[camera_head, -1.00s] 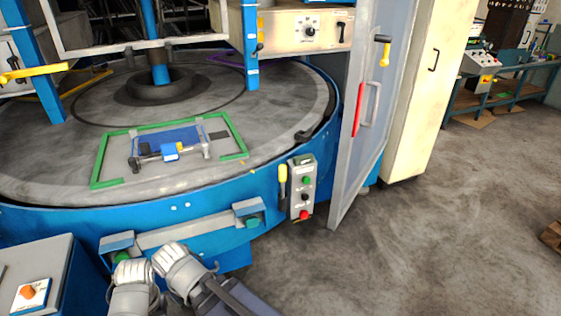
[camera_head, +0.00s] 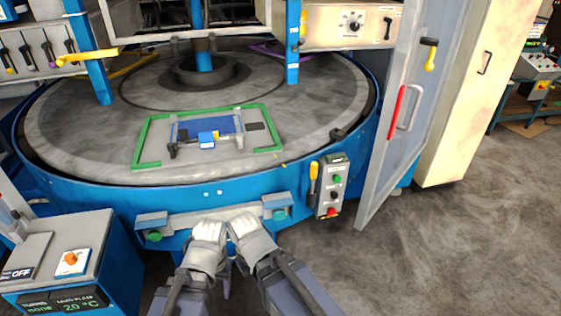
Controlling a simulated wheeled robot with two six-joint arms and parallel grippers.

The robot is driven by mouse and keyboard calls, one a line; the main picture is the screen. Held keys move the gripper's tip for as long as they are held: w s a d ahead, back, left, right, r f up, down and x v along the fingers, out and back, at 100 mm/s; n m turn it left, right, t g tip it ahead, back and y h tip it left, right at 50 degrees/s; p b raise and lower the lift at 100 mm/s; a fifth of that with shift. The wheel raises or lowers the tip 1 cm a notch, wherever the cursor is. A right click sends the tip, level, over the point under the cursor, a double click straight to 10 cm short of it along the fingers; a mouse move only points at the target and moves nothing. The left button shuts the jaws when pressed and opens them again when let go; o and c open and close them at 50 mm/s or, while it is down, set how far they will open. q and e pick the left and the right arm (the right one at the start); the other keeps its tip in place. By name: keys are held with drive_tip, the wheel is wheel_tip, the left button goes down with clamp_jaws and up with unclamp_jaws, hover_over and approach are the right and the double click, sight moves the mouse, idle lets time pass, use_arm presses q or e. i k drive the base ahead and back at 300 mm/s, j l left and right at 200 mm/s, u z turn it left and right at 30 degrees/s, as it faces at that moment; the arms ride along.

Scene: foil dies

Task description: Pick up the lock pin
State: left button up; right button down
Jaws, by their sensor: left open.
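No part is plainly marked as the lock pin. A yellow-handled part (camera_head: 313,183) hangs upright at the left side of the button box and could be it. Another yellow-handled part (camera_head: 430,57) hangs on the grey door. My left gripper (camera_head: 208,236) is at bottom centre, open, below the grey bar on the turntable's front. My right gripper (camera_head: 243,228) is close beside it on the right; its jaws cannot be made out. Both are below and left of the button box, apart from the yellow-handled parts.
The turntable (camera_head: 75,130) carries a green frame (camera_head: 140,143) around a blue plate with a small fixture. The button box (camera_head: 332,187) is on its blue rim. An open grey door (camera_head: 385,150) stands right. A blue console (camera_head: 88,268) stands lower left. Floor at right is clear.

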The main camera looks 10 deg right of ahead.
sight(314, 165)
drive_tip(key=z, duration=1.75)
drive_tip(key=i+j, duration=0.15)
drive_tip(key=j, duration=0.25)
drive_tip(key=i+j, duration=0.15)
drive_tip(key=j, duration=0.25)
drive_tip(key=i+j, duration=0.15)
drive_tip(key=j, duration=0.2)
